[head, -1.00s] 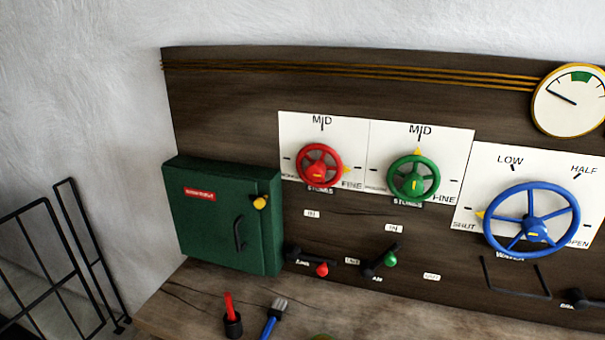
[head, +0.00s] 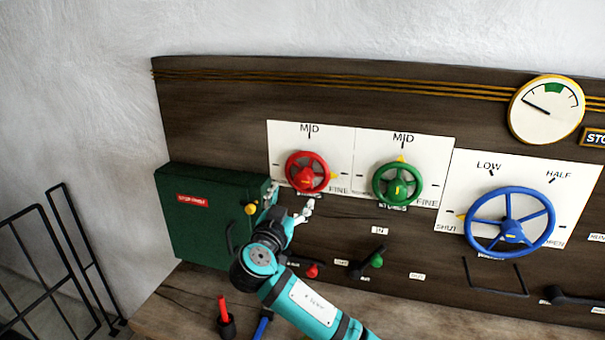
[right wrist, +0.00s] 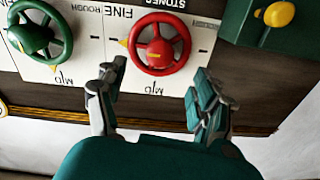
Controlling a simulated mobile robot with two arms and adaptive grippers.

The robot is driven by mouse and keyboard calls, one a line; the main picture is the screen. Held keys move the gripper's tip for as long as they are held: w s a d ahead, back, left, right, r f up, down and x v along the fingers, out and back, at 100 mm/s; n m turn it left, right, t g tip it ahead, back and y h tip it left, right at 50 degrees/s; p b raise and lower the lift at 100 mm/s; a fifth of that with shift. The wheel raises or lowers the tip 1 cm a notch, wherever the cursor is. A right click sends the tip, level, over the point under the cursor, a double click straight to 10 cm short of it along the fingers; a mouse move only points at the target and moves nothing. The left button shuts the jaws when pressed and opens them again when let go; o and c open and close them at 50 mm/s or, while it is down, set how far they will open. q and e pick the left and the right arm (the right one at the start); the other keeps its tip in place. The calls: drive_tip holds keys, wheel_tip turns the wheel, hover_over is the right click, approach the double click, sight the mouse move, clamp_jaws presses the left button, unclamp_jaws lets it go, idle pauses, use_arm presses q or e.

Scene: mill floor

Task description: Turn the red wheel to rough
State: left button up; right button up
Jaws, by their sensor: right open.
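The red wheel (head: 306,177) is mounted on a white plate marked MID at the top and FINE at the lower right. Its yellow pointer (head: 333,176) is on the right, by FINE. My right gripper (head: 290,199) is open and empty, just below and left of the red wheel in the head view. In the right wrist view, which is upside down, the red wheel (right wrist: 160,45) shows beyond and between the spread fingers (right wrist: 156,80), apart from them. My left gripper is not in view.
The green wheel (head: 397,183) sits close on the right, the blue wheel (head: 510,222) further right. A green cabinet (head: 196,224) with a yellow knob (head: 251,208) stands left, close to my right gripper. Small levers with red (head: 312,271) and green (head: 377,261) knobs are below.

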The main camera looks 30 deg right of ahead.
sight(302, 182)
drive_tip(key=p+x, duration=0.4)
drive_tip(key=x, duration=0.6)
drive_tip(key=shift+r, duration=0.1)
drive_tip(key=shift+w+d, duration=0.4)
drive_tip(key=shift+d, duration=0.05)
drive_tip(key=shift+c, duration=0.4)
